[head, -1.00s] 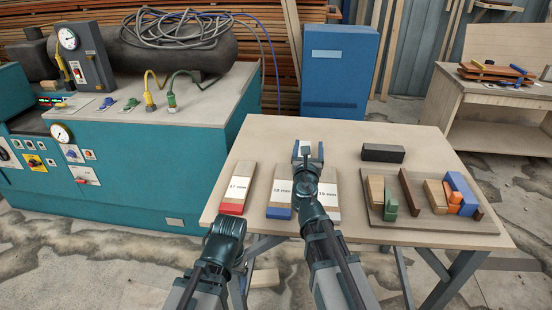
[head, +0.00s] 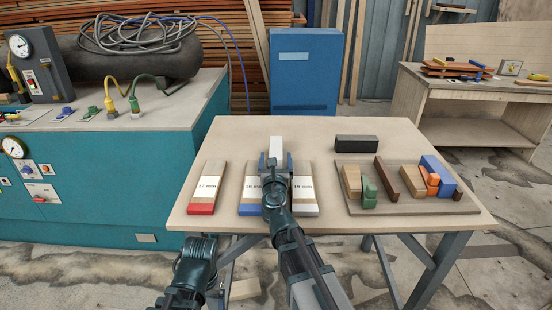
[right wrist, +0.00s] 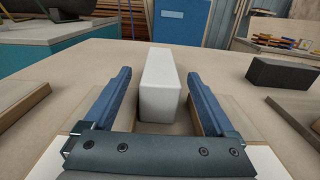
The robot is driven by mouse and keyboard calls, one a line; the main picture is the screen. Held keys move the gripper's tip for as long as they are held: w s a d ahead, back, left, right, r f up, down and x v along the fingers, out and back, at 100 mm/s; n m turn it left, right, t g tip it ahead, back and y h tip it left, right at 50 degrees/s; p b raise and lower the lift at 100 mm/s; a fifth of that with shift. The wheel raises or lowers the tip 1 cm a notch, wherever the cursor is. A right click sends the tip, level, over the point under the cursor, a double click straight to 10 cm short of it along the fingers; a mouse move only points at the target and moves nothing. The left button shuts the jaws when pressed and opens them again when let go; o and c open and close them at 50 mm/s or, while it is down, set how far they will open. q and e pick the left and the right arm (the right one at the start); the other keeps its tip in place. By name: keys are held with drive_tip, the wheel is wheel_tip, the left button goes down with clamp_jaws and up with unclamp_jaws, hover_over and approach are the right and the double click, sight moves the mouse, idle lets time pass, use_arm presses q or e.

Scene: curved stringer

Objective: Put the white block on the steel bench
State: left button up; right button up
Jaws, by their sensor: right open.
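The white block (head: 276,143) stands on the wooden-topped table (head: 235,135), beyond the row of labelled boards. In the right wrist view the white block (right wrist: 162,85) is upright between the two blue fingers of my right gripper (right wrist: 158,76). The fingers are open, with a gap on each side of the block. In the head view the right gripper (head: 277,160) covers the block's lower part. My left arm shows at the lower left, but its fingers do not show. No surface is marked as the steel bench; the table has grey metal legs.
A dark block (head: 356,144) and a tray (head: 400,207) of coloured blocks lie to the right. Labelled boards (head: 207,185) flank my right arm. A teal machine (head: 95,190) stands left, a blue cabinet (head: 307,75) behind, and a wooden workbench (head: 470,128) at far right.

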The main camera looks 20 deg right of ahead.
sight(276, 147)
drive_tip(key=shift+x, duration=3.15)
drive_tip(key=shift+s, duration=0.1)
drive_tip(key=shift+c, duration=0.3)
clamp_jaws()
